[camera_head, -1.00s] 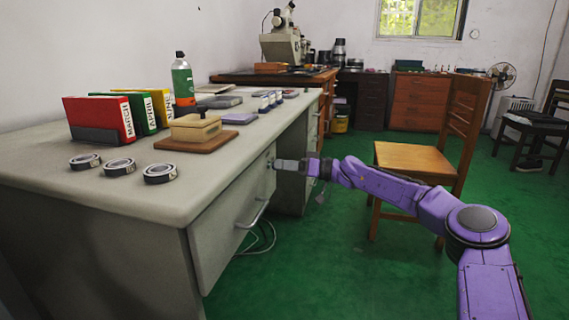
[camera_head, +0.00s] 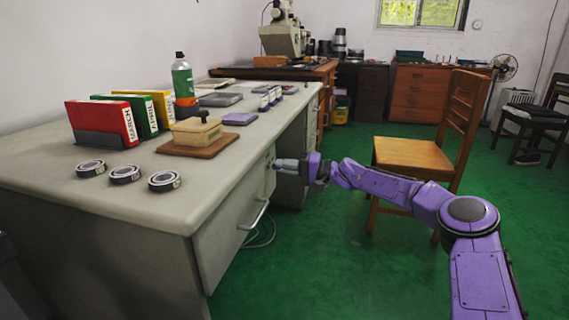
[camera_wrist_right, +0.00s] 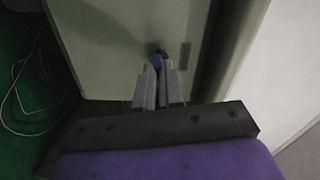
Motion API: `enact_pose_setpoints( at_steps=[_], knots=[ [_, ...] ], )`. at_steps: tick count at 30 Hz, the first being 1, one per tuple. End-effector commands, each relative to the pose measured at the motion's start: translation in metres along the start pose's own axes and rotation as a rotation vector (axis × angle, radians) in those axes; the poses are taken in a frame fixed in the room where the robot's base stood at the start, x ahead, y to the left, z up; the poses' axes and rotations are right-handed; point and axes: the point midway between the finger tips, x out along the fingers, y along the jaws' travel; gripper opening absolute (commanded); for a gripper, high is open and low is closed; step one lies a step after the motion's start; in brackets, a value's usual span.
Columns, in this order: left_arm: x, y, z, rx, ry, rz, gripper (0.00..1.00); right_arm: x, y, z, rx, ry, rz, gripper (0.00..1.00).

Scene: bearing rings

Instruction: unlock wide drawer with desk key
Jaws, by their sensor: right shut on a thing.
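My right gripper (camera_head: 281,164) is at the front of the grey desk (camera_head: 100,200), close to a drawer front (camera_head: 228,232) with a bar handle (camera_head: 255,215). In the right wrist view its two grey fingers (camera_wrist_right: 157,80) are shut on a small blue piece, which I take to be the key (camera_wrist_right: 157,61). The key meets a dark round spot, likely the lock (camera_wrist_right: 160,52), on the pale front panel (camera_wrist_right: 105,50). How deep it sits cannot be told. The fingers hide most of the key. My left gripper is not in view.
On the desk top are several bearing rings (camera_head: 125,174), binders (camera_head: 105,124), a box on a wooden board (camera_head: 197,132) and a spray bottle (camera_head: 183,80). Cables (camera_head: 262,236) lie on the green floor.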

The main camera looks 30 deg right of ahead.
Motion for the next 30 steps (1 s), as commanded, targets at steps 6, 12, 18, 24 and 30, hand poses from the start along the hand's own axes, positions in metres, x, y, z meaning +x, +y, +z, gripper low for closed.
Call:
enact_pose_setpoints(
  at_steps=[6,12,18,24,30],
  knots=[
    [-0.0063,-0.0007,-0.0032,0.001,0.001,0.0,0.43,-0.0002,-0.0002,-0.0006,0.129,0.002,0.001,0.0],
    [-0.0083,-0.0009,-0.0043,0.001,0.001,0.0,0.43,-0.0002,0.0006,-0.0005,0.198,0.002,0.0,0.0],
    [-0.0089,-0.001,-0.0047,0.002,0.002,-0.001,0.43,-0.0002,0.001,-0.0004,0.226,0.002,0.0,0.0],
    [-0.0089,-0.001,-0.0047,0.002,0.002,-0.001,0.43,-0.0003,0.0012,-0.0004,0.23,0.002,0.0,0.0],
    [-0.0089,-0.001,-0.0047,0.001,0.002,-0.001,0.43,-0.0003,0.0012,-0.0004,0.229,0.002,0.0,0.11]
  ],
)
